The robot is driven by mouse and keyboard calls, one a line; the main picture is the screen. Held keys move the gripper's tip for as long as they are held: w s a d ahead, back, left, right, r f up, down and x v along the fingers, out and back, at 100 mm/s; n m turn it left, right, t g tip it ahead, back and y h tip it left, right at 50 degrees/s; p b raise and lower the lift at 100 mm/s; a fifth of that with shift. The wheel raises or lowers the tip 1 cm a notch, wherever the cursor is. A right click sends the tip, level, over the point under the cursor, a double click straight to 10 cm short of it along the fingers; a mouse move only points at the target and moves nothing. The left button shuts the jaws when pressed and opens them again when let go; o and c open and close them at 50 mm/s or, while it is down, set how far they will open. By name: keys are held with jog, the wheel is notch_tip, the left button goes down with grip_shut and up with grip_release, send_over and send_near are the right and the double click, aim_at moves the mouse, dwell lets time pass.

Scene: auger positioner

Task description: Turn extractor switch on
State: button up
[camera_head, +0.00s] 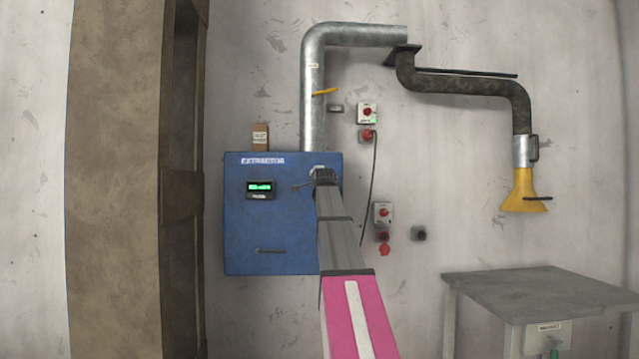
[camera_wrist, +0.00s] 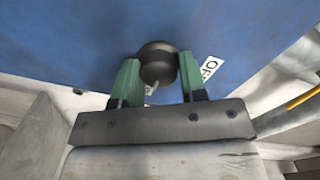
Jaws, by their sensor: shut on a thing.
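The blue extractor box (camera_head: 262,225) hangs on the wall, with its name lettered at the top and a small display (camera_head: 260,188) lit green. My gripper (camera_head: 320,175) reaches to the box's upper right and hides most of the switch in the head view. In the wrist view, the round black switch knob (camera_wrist: 157,62) stands out from the blue panel between the two green fingers of my gripper (camera_wrist: 157,80). The fingers are shut on the knob. A white label (camera_wrist: 209,67) reading "OF", partly hidden, lies right of the knob. The switch's exact setting is unclear.
A metal duct (camera_head: 313,95) rises from the box top. Red-button switch boxes (camera_head: 367,113) and sockets are on the wall to the right. A yellow extraction hood (camera_head: 524,192) hangs above a grey table (camera_head: 540,295) at lower right. A brown pillar (camera_head: 115,180) stands left.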

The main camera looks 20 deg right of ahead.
jog(key=shift+d+m, duration=0.1)
jog(key=shift+m, duration=0.2)
jog(key=o, duration=0.9)
jog(key=shift+c, duration=0.2)
jog(key=v, duration=1)
jog(key=shift+s, duration=0.4)
jog(key=shift+f, duration=0.1)
